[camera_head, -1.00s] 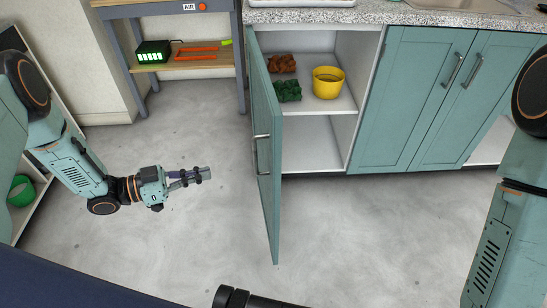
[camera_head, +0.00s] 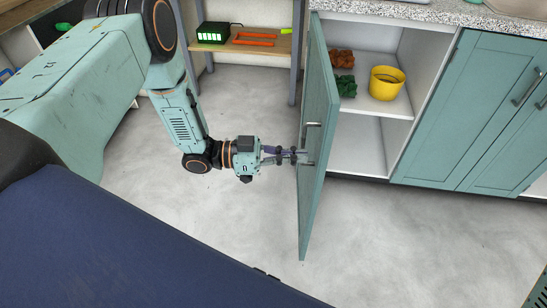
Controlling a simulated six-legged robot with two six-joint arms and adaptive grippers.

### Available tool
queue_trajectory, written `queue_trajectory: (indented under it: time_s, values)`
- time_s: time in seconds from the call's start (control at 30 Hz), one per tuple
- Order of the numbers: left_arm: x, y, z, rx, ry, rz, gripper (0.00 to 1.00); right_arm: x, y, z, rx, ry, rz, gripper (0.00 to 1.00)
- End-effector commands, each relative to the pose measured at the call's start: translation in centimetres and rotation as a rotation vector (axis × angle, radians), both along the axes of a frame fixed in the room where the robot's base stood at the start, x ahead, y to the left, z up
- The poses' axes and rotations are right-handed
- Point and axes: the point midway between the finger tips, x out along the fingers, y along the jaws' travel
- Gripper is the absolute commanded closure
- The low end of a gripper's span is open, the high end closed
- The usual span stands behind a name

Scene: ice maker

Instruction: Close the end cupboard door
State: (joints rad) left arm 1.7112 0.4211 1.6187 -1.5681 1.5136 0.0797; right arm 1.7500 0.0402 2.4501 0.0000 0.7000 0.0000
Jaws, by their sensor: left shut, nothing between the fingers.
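The end cupboard door (camera_head: 319,140) is teal and stands wide open, swung out toward me, with a metal bar handle (camera_head: 305,142) on its left-facing side. The open cupboard (camera_head: 358,147) shows white inside, with one shelf. My left gripper (camera_head: 303,156) is shut with its fingertips at the door's outer face by the handle. I cannot tell whether they touch it. Nothing shows between the fingers. My right gripper is not in view.
On the cupboard shelf are a yellow pot (camera_head: 386,84), a brown item (camera_head: 342,59) and a green item (camera_head: 346,85). Closed teal doors (camera_head: 473,110) stand to the right. A workbench (camera_head: 276,44) stands behind the door to the left. The grey floor (camera_head: 400,225) in front is clear.

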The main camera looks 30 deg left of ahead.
Motion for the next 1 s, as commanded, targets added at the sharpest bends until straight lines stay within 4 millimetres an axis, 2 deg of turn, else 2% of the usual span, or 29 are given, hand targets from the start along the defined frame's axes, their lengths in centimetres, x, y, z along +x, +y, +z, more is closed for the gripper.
queue_trajectory:
  time_s: [0.1, 0.23, 0.77, 1.0]
  values:
    - [0.5, -1.4, -0.2, 0.001, 0.000, -0.004, 1.00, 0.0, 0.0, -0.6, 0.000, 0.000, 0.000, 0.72]
    - [0.9, -2.0, -0.1, 0.001, 0.000, -0.002, 1.00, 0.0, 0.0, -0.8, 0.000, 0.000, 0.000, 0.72]
    - [1.0, -2.2, 0.0, 0.000, 0.001, 0.004, 1.00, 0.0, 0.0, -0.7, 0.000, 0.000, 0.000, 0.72]
    - [1.1, -2.9, 0.0, 0.000, 0.001, 0.036, 1.00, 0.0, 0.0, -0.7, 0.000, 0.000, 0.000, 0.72]
